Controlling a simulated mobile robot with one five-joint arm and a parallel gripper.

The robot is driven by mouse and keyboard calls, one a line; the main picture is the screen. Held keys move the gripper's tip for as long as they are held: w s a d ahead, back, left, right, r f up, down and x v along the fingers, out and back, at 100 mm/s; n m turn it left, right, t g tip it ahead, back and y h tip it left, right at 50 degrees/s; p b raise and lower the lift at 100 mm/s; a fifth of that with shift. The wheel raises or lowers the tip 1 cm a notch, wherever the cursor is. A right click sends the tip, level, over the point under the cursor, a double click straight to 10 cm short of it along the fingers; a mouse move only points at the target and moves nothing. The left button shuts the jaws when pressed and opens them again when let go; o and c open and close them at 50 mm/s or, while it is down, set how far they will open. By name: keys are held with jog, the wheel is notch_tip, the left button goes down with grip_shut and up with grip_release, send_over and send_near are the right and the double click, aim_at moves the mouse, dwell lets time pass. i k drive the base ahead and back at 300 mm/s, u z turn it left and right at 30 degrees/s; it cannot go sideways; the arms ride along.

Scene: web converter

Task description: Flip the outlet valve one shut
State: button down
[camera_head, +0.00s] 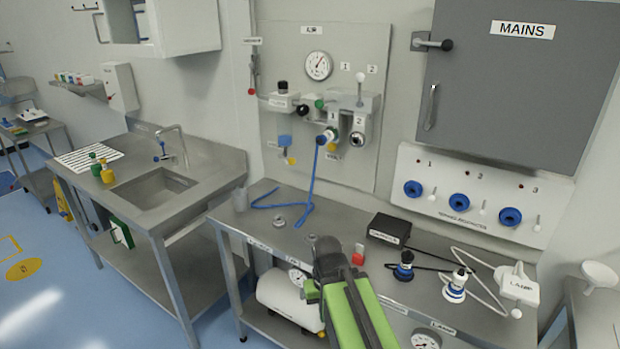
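The AIR panel (388,45) is on the back wall. Its grey manifold block (369,101) sits below the small labels 1 and 2. A lever with a white ball end (360,78) stands upright on top of the block. A green knob (319,104) is at the block's left side; I cannot tell which of these is outlet valve one's handle. Outlet 1 (330,136), with the blue hose (312,180), and outlet 2 (357,139) are beneath. My green and black arm rises from the bottom; my gripper (328,258) is low over the bench, apart from the panel, its fingers unclear.
The steel bench (345,222) carries a black box (389,230), a red item (358,256), blue-topped fittings (404,266) and a lamp (517,287). A grey MAINS cabinet (510,90) and a blue-knob panel (470,183) are right. A sink (163,187) is left.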

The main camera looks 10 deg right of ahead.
aim_at(319, 103)
jog(key=u, duration=0.8)
jog(key=k, duration=1.1)
jog(key=z, duration=0.65)
jog(key=i, duration=1)
jog(key=z, duration=0.1)
